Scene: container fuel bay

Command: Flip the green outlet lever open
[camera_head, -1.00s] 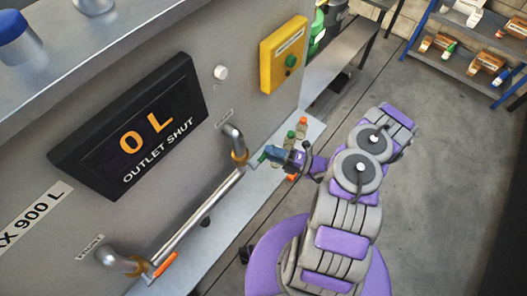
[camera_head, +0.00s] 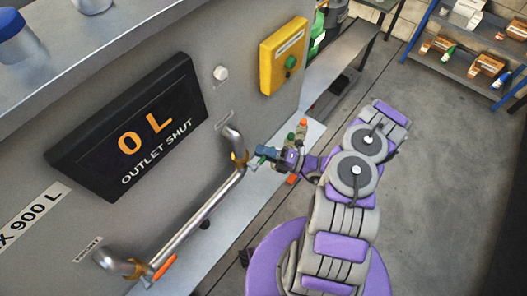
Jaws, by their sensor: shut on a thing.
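The green outlet lever (camera_head: 262,158) is a small piece at the upper pipe fitting on the tank's front, and the gripper hides much of it. My gripper (camera_head: 266,154) is shut on the lever, beside the brass-coloured collar (camera_head: 240,159) of the upper pipe elbow. The exact contact between the fingers and the lever is too small to see. The black display (camera_head: 135,128) on the tank reads "0 L" and "OUTLET SHUT".
An orange lever (camera_head: 164,267) sits at the lower pipe fitting. Bottles (camera_head: 301,127) stand on the ledge just behind my gripper. A yellow box (camera_head: 284,55) with a green button is on the tank wall. A blue shelf (camera_head: 470,67) stands back right. The floor at right is clear.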

